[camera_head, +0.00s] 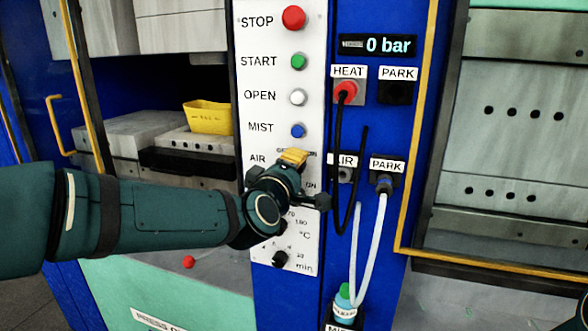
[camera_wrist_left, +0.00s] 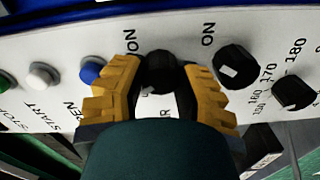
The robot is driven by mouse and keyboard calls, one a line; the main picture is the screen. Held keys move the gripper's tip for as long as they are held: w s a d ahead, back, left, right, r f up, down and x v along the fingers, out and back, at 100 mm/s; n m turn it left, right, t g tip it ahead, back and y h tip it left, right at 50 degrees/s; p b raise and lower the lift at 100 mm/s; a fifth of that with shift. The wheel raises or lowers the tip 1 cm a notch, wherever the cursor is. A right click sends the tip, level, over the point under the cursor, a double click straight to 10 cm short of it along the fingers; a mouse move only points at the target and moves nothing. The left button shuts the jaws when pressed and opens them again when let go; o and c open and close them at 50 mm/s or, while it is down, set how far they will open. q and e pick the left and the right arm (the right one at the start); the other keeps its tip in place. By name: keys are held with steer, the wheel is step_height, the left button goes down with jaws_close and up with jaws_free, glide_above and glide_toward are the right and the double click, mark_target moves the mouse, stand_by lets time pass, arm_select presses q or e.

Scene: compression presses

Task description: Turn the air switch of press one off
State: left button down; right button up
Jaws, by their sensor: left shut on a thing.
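The white control panel (camera_head: 290,75) of the press carries a column of buttons and the AIR label. In the left wrist view a round black air knob (camera_wrist_left: 160,72) sits just past the blue button, with a light mark on its face. My left gripper (camera_head: 291,158) is at the AIR row, and its yellow fingers (camera_wrist_left: 162,82) are shut around this knob, one on each side. In the head view my gripper and wrist hide the knob and part of its lettering. The display (camera_head: 378,46) reads 0 bar. My right gripper is not in view.
The blue mist button (camera_head: 298,131) is close above my fingers, and another black knob (camera_wrist_left: 237,63) is close beside them. A black hose (camera_head: 338,150) and a white hose (camera_head: 379,225) hang to the right. A yellow container (camera_head: 208,118) stands in the left press.

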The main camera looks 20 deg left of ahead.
arm_select(q)
steer(key=c, duration=0.6)
jaws_free()
steer(key=shift+a+r, duration=0.15)
steer(key=s, duration=0.8)
steer(key=shift+a, duration=0.15)
